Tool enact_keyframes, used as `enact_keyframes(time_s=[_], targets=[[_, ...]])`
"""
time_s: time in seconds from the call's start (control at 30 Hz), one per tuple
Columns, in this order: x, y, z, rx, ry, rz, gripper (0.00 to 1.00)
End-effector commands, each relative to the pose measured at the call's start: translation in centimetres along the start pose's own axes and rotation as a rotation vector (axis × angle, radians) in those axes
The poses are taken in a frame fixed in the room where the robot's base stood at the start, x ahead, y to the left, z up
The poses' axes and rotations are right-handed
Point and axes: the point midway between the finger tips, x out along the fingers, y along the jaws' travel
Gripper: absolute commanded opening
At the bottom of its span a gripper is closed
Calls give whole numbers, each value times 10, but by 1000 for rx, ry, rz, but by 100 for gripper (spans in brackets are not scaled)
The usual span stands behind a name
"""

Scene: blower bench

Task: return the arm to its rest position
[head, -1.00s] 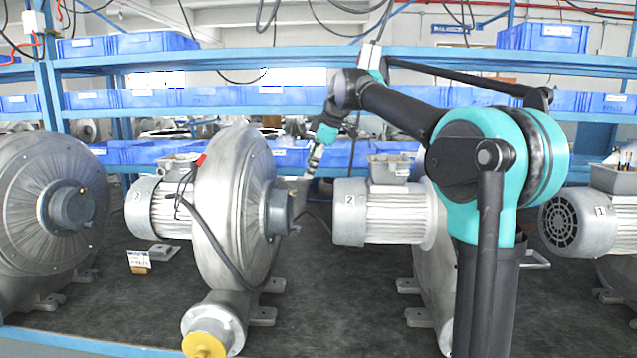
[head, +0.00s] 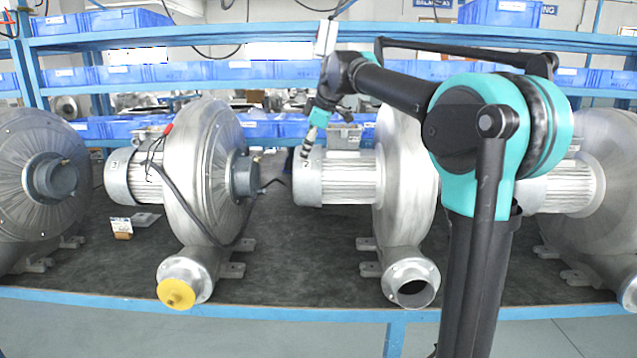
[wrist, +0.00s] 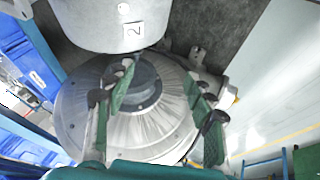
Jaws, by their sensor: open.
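My arm is raised and bent in the head view, with my gripper (head: 305,153) hanging at its far end, pointing down. In that view my gripper overlaps the grey end of the blower motor (head: 340,181) marked 2. In the wrist view my gripper (wrist: 158,72) shows two green fingers spread apart with nothing between them. Beyond the fingers lies a round blower housing (wrist: 160,128), and the motor marked 2 (wrist: 100,22) is at the top. I see no contact with either.
A blower with a yellow cap (head: 176,294) stands left of motor 2, with a black cable. Another blower (head: 40,190) stands at far left. Shelves with blue bins (head: 120,20) rise behind. The blue bench edge (head: 280,312) runs in front, with clear floor below.

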Motion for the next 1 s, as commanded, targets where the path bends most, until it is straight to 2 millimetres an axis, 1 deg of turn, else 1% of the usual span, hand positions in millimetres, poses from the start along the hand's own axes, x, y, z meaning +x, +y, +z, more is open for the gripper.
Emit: enact_keyframes(time_s=[0.17, 0.27, 0.37, 0.47, 0.5, 0.57, 0.6, 0.67, 0.7, 0.77, 0.8, 0.87, 0.9, 0.97, 1.0], targets=[[13, -17, 30, 99, -26, 6, 54], [23, -31, 50, 176, -44, 11, 54], [34, -49, 76, 267, -66, 19, 54], [48, -76, 109, 383, -92, 32, 54], [54, -90, 125, 441, -106, 39, 54], [65, -117, 151, 538, -127, 52, 54], [72, -136, 171, 608, -143, 63, 54], [83, -167, 197, 711, -164, 80, 54], [89, -188, 215, 779, -178, 93, 54], [98, -221, 239, 878, -197, 113, 54], [103, -243, 255, 944, -210, 127, 54], [111, -277, 277, 1040, -228, 149, 54], [115, -299, 291, 1101, -239, 164, 54], [121, -330, 308, 1185, -252, 187, 54], [124, -350, 318, 1235, -260, 200, 54]])
